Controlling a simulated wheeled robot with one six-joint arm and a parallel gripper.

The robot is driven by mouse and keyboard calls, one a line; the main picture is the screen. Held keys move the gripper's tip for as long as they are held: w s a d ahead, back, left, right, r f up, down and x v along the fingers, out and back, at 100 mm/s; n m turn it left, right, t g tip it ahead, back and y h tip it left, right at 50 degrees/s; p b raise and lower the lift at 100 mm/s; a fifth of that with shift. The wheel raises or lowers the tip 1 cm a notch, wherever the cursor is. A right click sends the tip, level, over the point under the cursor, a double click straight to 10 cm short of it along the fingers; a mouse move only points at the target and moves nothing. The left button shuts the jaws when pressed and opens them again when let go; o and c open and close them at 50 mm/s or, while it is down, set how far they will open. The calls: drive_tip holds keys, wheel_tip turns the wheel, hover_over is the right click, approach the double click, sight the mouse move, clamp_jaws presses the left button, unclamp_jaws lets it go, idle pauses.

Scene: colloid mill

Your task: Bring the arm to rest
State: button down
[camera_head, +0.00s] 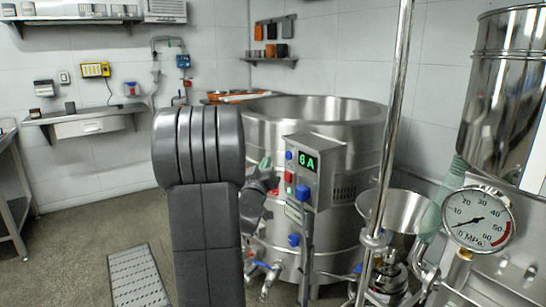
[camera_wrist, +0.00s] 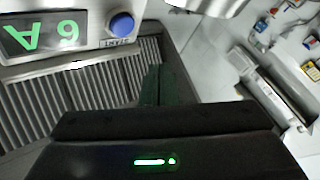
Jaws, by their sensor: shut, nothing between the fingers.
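My arm (camera_head: 198,190) stands dark grey and upright in the middle of the head view. My gripper (camera_head: 265,163) shows partly behind it, small and dark with greenish fingers, just left of the control box. In the wrist view the gripper (camera_wrist: 152,85) has its dark green fingers shut together and empty. The control box (camera_head: 316,165) has a lit green display (camera_head: 307,162), a blue knob (camera_head: 303,192) and coloured buttons. The wrist view shows the display (camera_wrist: 40,33) upside down and the blue knob (camera_wrist: 122,24) close by. Whether the gripper touches the box cannot be told.
A large steel vessel (camera_head: 340,120) stands behind the control box. A steel pole (camera_head: 388,120), a funnel (camera_head: 408,215) and a pressure gauge (camera_head: 477,219) stand at right. A wall shelf (camera_head: 85,113) is at left. Floor (camera_head: 90,220) at left is mostly clear.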

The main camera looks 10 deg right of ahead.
drive_tip(key=p, duration=0.1)
drive_tip(key=d+p, duration=0.1)
drive_tip(key=p, duration=0.1)
drive_tip(key=shift+w+d+r, duration=0.2)
drive_tip(key=shift+w+r, duration=0.05)
drive_tip(key=shift+s+a+f, duration=0.1)
drive_tip(key=shift+s+a, duration=0.2)
drive_tip(key=shift+a, duration=0.55)
drive_tip(key=shift+s+a+f, duration=0.1)
drive_tip(key=shift+s+a, duration=0.25)
drive_tip(key=shift+a, duration=0.55)
drive_tip(key=shift+s+a+f, duration=0.1)
drive_tip(key=shift+s+a, duration=0.2)
drive_tip(key=shift+a, duration=0.55)
drive_tip(key=shift+d, duration=0.1)
